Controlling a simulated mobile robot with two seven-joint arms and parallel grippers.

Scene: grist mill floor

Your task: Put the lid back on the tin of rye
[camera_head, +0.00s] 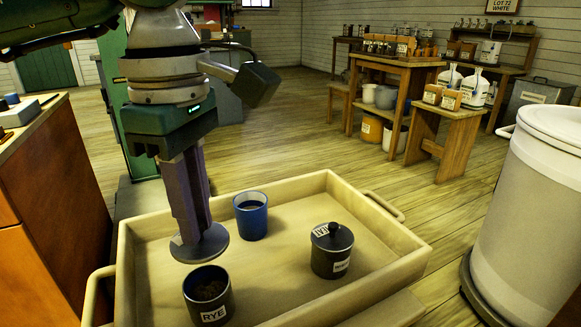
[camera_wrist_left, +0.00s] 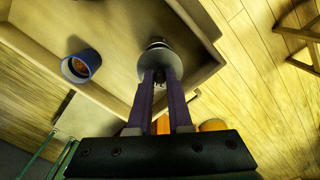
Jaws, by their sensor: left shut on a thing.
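My left gripper (camera_head: 198,228) points down over the tray, its purple fingers shut on a dark grey round lid (camera_head: 187,252). The lid also shows at the fingertips in the left wrist view (camera_wrist_left: 152,62). The tin of rye (camera_head: 214,314) stands open and upright in the tray's near left part, dark grain inside and a RYE label on its front. In the head view the lid appears just above and behind the tin's mouth, apart from it. In the wrist view the lid and fingers largely hide the tin. My right gripper is not in view.
The wooden tray (camera_head: 405,264) also holds a blue cup (camera_head: 252,222) behind the rye tin and a lidded dark tin (camera_head: 328,262) to the right. A large pale bin (camera_head: 525,220) stands right of the tray. A wooden cabinet (camera_head: 50,215) is at left.

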